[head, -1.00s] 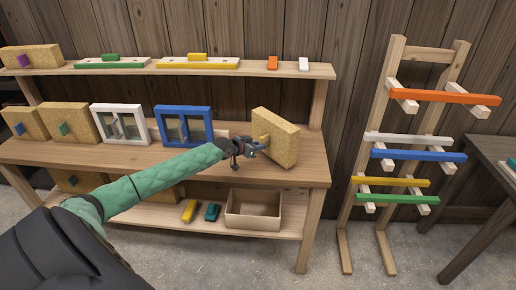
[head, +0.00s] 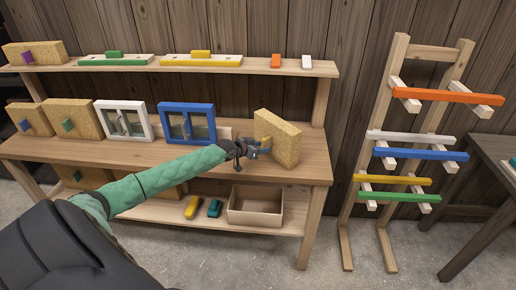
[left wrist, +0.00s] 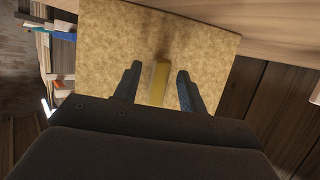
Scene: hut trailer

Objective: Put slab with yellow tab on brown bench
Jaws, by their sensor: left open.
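The slab with the yellow tab (head: 279,138) is a tan speckled board standing upright near the right end of the wooden workbench's middle shelf. In the left wrist view the slab (left wrist: 115,50) fills much of the picture, with its yellow tab (left wrist: 160,83) facing me. My left gripper (head: 262,147) is open at the slab's face. In the left wrist view its fingers (left wrist: 158,84) stand on either side of the tab, with gaps showing. A dark brown bench (head: 490,150) is partly in view at the right edge. My right gripper is not in view.
A rack (head: 402,120) with coloured bars stands between the workbench (head: 120,150) and the brown bench. A blue-framed window (head: 187,122) and a white one (head: 124,119) stand left of the slab. An open box (head: 255,205) sits on the lower shelf.

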